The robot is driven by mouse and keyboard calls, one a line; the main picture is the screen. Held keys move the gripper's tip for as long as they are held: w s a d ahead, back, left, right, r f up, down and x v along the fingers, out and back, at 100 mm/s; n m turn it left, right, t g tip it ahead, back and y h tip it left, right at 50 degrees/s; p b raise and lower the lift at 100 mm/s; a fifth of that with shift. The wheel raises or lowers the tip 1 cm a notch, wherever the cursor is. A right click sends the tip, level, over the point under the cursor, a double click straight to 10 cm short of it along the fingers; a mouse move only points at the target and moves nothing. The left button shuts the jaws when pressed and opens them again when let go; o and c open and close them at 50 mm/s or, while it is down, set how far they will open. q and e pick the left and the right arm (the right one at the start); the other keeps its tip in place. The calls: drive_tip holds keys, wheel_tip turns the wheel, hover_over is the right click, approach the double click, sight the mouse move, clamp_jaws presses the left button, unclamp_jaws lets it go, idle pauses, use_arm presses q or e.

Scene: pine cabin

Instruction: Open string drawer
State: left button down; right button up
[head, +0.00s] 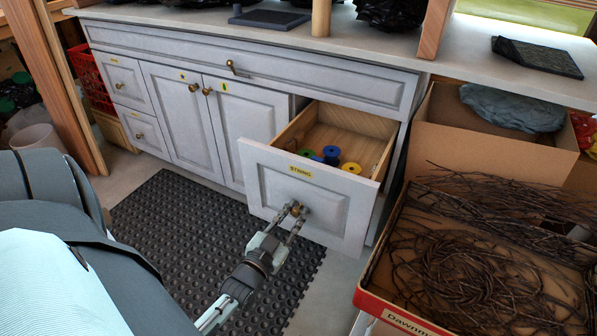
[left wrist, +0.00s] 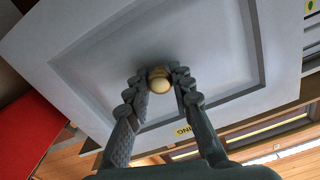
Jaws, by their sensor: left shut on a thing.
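The string drawer (head: 268,182) stands pulled out from the grey cabinet, at its lower right. It has a yellow label reading STRING on its front. Inside lie several spools, blue, green and yellow (head: 351,168). My left gripper (head: 298,210) is shut on the drawer's round brass knob (head: 305,212). In the left wrist view the two fingers sit on either side of the knob (left wrist: 159,82), against the drawer's panelled front (left wrist: 95,60). My right gripper is in neither view.
A cardboard box of dark twigs (head: 365,290) stands close to the right of the drawer. Another cardboard box (head: 480,150) is behind it. A black rubber mat (head: 165,215) covers the floor in front of the cabinet. The countertop (head: 385,45) runs above.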

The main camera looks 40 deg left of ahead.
use_arm(q)
drive_tip(key=shift+s, duration=0.25)
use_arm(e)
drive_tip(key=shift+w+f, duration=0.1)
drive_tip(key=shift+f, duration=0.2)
use_arm(q)
drive_tip(key=c, duration=1.3)
unclamp_jaws()
drive_tip(key=v, duration=1.2)
drive_tip(key=shift+d, duration=0.1)
